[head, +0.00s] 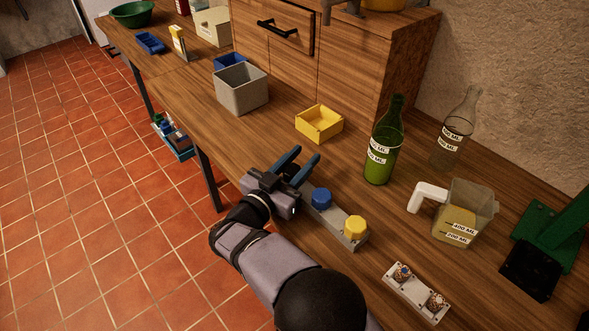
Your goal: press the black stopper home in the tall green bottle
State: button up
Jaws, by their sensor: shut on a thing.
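The tall green bottle (381,155) stands upright on the wooden bench, right of the middle, with white labels on its side. My gripper (304,156) is low over the bench, left of the bottle and apart from it. Its two blue fingers point up and to the right in the picture, with a gap between them. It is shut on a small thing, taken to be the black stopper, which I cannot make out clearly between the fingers. I see no stopper standing clear elsewhere on the bench.
A clear bottle (453,132) stands behind the green one. A measuring jug (462,213) is to the right. A grey block with blue and yellow knobs (335,222) lies beside my gripper. A yellow tray (319,124) and grey bin (241,90) are farther back.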

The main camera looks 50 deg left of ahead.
notch_tip(320, 180, up, 10)
dwell(0.6)
